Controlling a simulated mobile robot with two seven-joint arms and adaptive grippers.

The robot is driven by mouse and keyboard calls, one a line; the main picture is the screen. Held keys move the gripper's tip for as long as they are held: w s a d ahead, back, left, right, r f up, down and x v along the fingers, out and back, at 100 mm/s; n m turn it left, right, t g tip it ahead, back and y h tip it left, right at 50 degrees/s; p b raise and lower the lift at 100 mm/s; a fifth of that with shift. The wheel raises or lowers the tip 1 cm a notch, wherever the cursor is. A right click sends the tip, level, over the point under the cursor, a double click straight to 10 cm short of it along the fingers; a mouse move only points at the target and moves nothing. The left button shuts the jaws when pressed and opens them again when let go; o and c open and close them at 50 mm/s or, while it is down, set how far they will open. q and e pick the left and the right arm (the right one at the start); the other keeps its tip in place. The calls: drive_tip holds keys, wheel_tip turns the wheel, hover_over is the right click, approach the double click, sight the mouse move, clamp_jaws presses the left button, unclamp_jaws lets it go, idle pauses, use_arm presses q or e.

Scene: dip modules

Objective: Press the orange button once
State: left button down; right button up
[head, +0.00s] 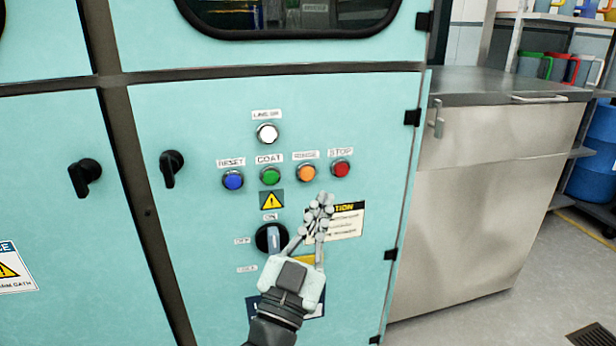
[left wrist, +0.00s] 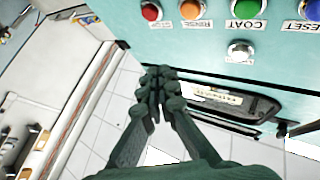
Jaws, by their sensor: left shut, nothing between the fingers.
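The orange button (head: 306,173) sits under a label reading RINSE on the teal cabinet panel, between a green and a red button. It also shows at the top of the left wrist view (left wrist: 191,9), where the panel looks upside down. My left gripper (head: 323,202) is shut and empty. In the head view its fingertips show just below and right of the orange button; in the left wrist view the fingertips (left wrist: 160,78) appear apart from the button. My right gripper is not in view.
Close by are the red STOP button (head: 341,169), green COAT button (head: 270,176), blue RESET button (head: 233,180) and white button (head: 267,133). A rotary switch (head: 270,238) sits below. A steel cabinet (head: 470,200) stands at the right.

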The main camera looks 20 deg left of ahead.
sight(307, 173)
use_arm(q)
drive_tip(key=shift+w+a+b, duration=0.2)
drive_tip(key=shift+w+a, duration=0.45)
drive_tip(key=shift+w, duration=0.4)
drive_tip(key=shift+w+a+b, duration=0.25)
drive_tip(key=shift+w+a, duration=0.45)
drive_tip(key=shift+w, duration=0.3)
drive_tip(key=shift+w+a+b, duration=0.2)
drive_tip(key=shift+w+a, duration=0.45)
drive_tip(key=shift+w, duration=0.4)
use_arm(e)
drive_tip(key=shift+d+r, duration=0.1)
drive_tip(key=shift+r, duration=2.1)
use_arm(q)
drive_tip(key=shift+w+a, duration=0.1)
drive_tip(key=shift+w+a, duration=0.15)
drive_tip(key=shift+w, duration=0.1)
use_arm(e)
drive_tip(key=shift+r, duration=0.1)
